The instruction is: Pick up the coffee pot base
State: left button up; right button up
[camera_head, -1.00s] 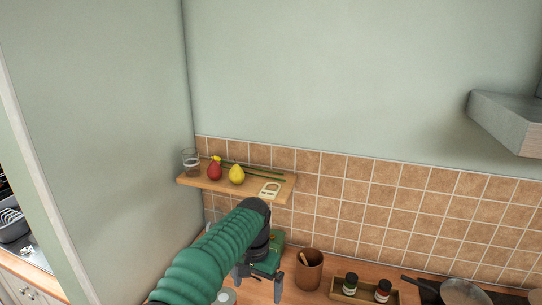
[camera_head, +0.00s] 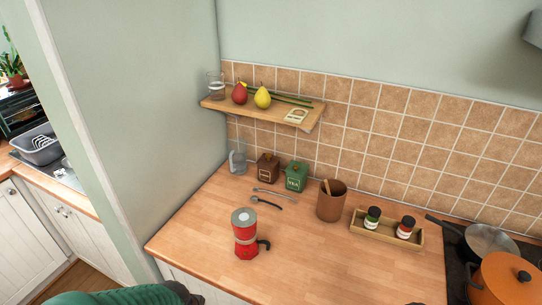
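A red coffee pot (camera_head: 246,236) stands upright on the wooden counter, near its front edge. It has a paler band around its middle, a grey round top and a black handle low on its right side. I cannot tell where its base part ends and the rest begins. My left arm shows at the bottom left as a green sleeve with a dark joint, in front of the counter and apart from the pot. The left gripper itself is out of view. My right gripper is not in view.
Behind the pot are two spoons (camera_head: 266,202), a brown canister (camera_head: 267,168), a green tea tin (camera_head: 296,177) and a brown utensil cup (camera_head: 331,202). A jar tray (camera_head: 386,237) and stove pans stand right. A shelf (camera_head: 262,108) hangs above. The counter around the pot is clear.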

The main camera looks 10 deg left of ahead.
aim_at(244, 252)
jog(key=i+j+z, duration=0.15)
jog(key=j+z, duration=0.15)
jog(key=i+j+z, duration=0.25)
jog(key=j+z, duration=0.6)
jog(key=j, duration=0.15)
